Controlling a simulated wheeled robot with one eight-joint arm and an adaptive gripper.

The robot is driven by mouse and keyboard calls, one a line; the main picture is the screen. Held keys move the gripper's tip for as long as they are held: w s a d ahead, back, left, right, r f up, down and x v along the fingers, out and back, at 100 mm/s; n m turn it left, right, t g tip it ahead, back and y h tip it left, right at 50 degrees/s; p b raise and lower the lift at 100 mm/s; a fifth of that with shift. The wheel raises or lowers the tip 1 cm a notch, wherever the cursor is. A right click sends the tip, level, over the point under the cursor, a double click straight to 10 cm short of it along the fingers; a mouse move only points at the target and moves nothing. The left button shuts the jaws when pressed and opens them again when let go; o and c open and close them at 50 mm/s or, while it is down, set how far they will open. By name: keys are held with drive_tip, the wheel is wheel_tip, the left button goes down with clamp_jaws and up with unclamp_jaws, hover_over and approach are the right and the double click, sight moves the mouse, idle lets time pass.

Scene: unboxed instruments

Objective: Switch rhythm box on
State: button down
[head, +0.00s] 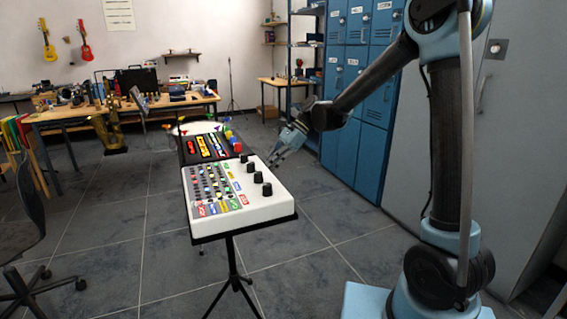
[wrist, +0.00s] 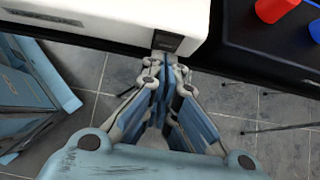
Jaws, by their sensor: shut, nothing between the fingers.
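The rhythm box appears to be the white box (head: 240,193) on a black stand in the head view. Its top carries several black knobs and rows of small coloured controls. In the wrist view its white casing (wrist: 90,17) fills the top left, and a small dark switch-like part (wrist: 167,42) sits on its side near the corner. My gripper (head: 273,163) is shut and empty beside the box's far right edge. In the wrist view my gripper's fingertips (wrist: 165,62) point at the dark part, very close to it. I cannot tell if they touch, or which way the switch is set.
A black device (head: 208,146) with lit panels stands just behind the white box; its red knob (wrist: 272,10) shows in the wrist view. Blue lockers (head: 345,110) stand behind my arm. A cluttered wooden table (head: 70,113) and a dark chair (head: 32,215) are at left. Open floor surrounds the stand.

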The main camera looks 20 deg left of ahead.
drive_tip(key=shift+r, duration=0.2)
drive_tip(key=shift+s+r, duration=0.1)
drive_tip(key=shift+r, duration=0.55)
drive_tip(key=w+d+f+v, duration=0.1)
drive_tip(key=v, duration=1.2)
drive_tip(key=shift+f, duration=0.15)
